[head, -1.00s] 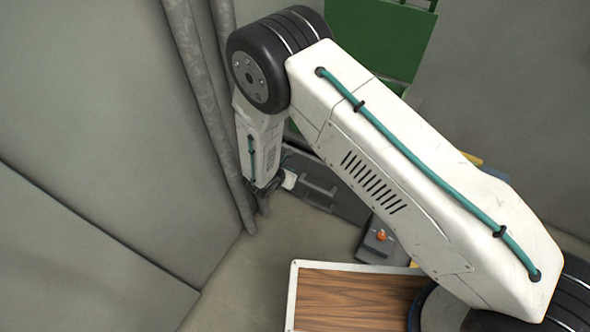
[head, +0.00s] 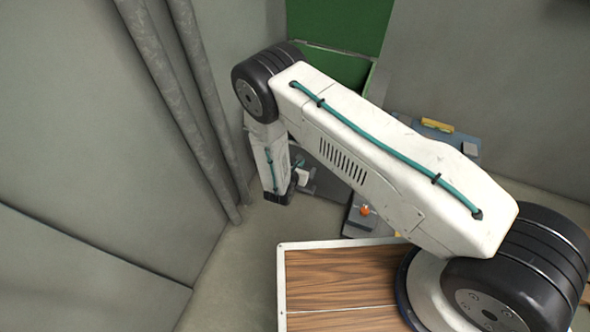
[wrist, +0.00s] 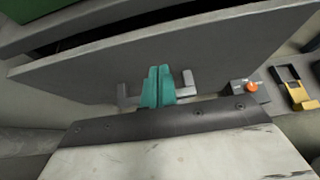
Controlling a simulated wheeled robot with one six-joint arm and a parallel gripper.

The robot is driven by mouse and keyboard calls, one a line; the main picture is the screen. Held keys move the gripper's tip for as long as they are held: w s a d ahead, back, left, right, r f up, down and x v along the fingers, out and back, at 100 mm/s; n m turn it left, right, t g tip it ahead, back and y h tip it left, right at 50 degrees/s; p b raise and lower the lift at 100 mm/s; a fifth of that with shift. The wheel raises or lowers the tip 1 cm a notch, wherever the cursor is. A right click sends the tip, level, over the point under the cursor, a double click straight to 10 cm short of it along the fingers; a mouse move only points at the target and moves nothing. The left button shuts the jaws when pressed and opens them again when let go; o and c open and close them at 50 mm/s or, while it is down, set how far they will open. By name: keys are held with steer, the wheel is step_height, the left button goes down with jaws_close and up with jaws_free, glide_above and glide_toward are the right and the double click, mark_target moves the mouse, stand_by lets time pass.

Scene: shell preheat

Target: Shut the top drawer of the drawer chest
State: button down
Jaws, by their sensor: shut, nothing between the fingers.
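In the wrist view a wide dark grey drawer front (wrist: 225,55) stretches across the picture. A dark gap runs along its upper edge, below the green body, so the drawer looks partly open; how far I cannot tell. A grey handle (wrist: 188,82) stands out from the front. My gripper (wrist: 158,82) has its teal fingers together, between the handle's two visible ends. Whether the fingertips touch the front or handle I cannot tell.
A grey block with an orange knob (head: 365,210) stands right of my gripper. A yellow item (head: 437,125) lies on a blue-grey surface behind my arm. Grey pipes (head: 212,95) run down the wall on the left.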

mark_target(306, 152)
steer(key=shift+w+d+r, duration=0.1)
steer(key=shift+w+d, duration=0.25)
steer(key=shift+w, duration=0.45)
steer(key=shift+w+d, duration=0.3)
steer(key=shift+w, duration=0.45)
steer(key=w, duration=0.1)
steer(key=w+d, duration=0.2)
steer(key=w, duration=0.1)
steer(key=shift+w, duration=0.1)
steer(key=shift+w+r, duration=0.15)
steer(key=shift+w, duration=0.1)
steer(key=shift+d, duration=0.1)
steer(key=shift+s, duration=0.45)
steer(key=s+a, duration=0.2)
steer(key=s, duration=0.1)
steer(key=shift+s, duration=0.25)
steer(key=v, duration=0.9)
steer(key=shift+s+a, duration=0.3)
steer(key=shift+s, duration=0.05)
